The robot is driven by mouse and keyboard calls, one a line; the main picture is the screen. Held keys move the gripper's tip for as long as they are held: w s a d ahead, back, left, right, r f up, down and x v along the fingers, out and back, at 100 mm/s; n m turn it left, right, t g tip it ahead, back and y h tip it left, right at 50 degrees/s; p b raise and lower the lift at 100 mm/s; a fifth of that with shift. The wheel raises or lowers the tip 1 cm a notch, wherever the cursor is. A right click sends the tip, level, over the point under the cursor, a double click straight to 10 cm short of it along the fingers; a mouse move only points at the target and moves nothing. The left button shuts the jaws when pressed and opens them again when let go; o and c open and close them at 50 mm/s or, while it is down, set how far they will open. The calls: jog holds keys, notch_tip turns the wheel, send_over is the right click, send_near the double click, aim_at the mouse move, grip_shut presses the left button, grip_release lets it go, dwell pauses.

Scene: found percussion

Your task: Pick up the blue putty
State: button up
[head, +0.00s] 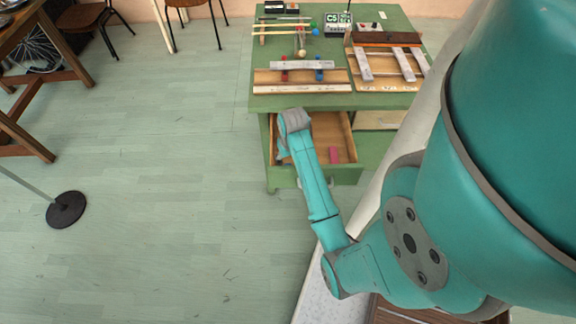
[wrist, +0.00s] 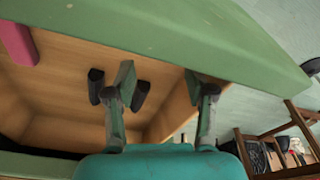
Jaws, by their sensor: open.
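A small blue lump (head: 319,75), which looks like the blue putty, sits on the wooden board on the green table. A pale metal bar (head: 301,65) lies across it and a matching red lump (head: 284,75). My gripper (wrist: 165,78) is open and empty over the left part of the open drawer, lower than the tabletop and well short of the blue lump. In the head view its fingers are mostly hidden behind my wrist. No blue shows in the wrist view. Two small dark pieces (wrist: 95,86) appear beside the left finger; I cannot tell what they are.
The wooden drawer (head: 342,130) is open and holds a pink block (head: 335,155). Mallets (head: 275,34), a small device (head: 338,26) and a board with metal bars (head: 385,83) occupy the tabletop (head: 395,15). A round black stand base (head: 66,209) is at left. The floor between is clear.

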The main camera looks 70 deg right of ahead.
aim_at(288, 163)
jog(key=f, duration=0.4)
jog(key=shift+w+d, duration=0.15)
jog(key=shift+d, duration=0.1)
jog(key=shift+c, duration=0.3)
jog(key=c, duration=0.8)
